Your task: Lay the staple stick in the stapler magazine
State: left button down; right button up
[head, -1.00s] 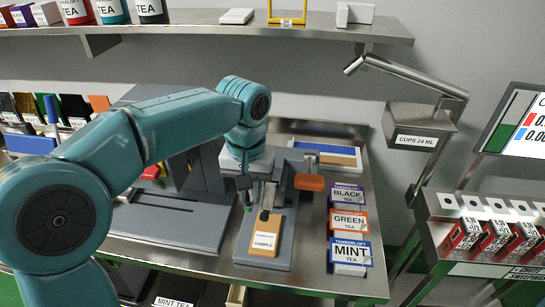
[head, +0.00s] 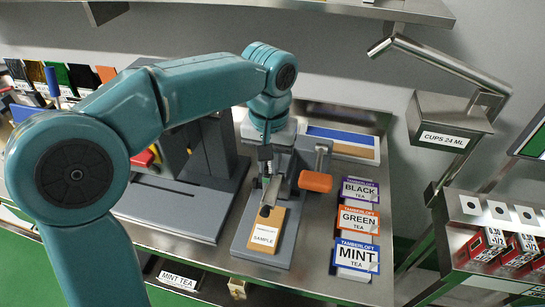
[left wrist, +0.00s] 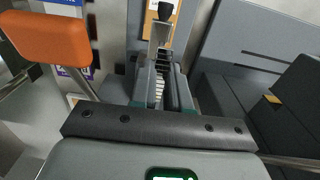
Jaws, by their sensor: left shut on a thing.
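The grey stapler (head: 240,240) stands on the steel bench, with an orange handle (head: 315,181) on its right. Its narrow silver magazine (head: 272,190) points toward the front, ending near a black knob. My left gripper (head: 267,168) is right over the rear of the magazine, pointing down. In the left wrist view, my left gripper (left wrist: 162,92) is shut around a pale ribbed strip, which looks like the staple stick (left wrist: 159,90). The strip lines up with the magazine channel (left wrist: 163,48) ahead. I cannot tell whether it touches the channel floor. My right gripper is not seen.
A brown SAMPLE packet (head: 265,236) lies on the stapler's front. Black (head: 360,190), green (head: 358,219) and mint (head: 357,257) tea boxes stand to the right. A grey machine (head: 170,205) stands close on the left. A blue-and-tan tray (head: 342,145) lies behind.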

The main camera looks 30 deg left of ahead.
aim_at(270, 168)
pick_arm(q)
jog(key=shift+w+d+f+b, duration=0.15)
jog(key=shift+f+b, duration=0.35)
jog(key=shift+f, duration=0.3)
jog(key=shift+s+f+b, duration=0.25)
jog(key=shift+f+b, duration=0.2)
jog(key=shift+b, duration=0.1)
jog(key=shift+f, duration=0.25)
jog(key=shift+w+f+b, duration=0.2)
jog(key=shift+f+b, duration=0.45)
jog(key=shift+b, duration=0.1)
jog(key=shift+f, duration=0.25)
jog(key=shift+s+f+b, duration=0.15)
jog(key=shift+f+b, duration=0.3)
jog(key=shift+b, duration=0.15)
jog(key=shift+f, duration=0.35)
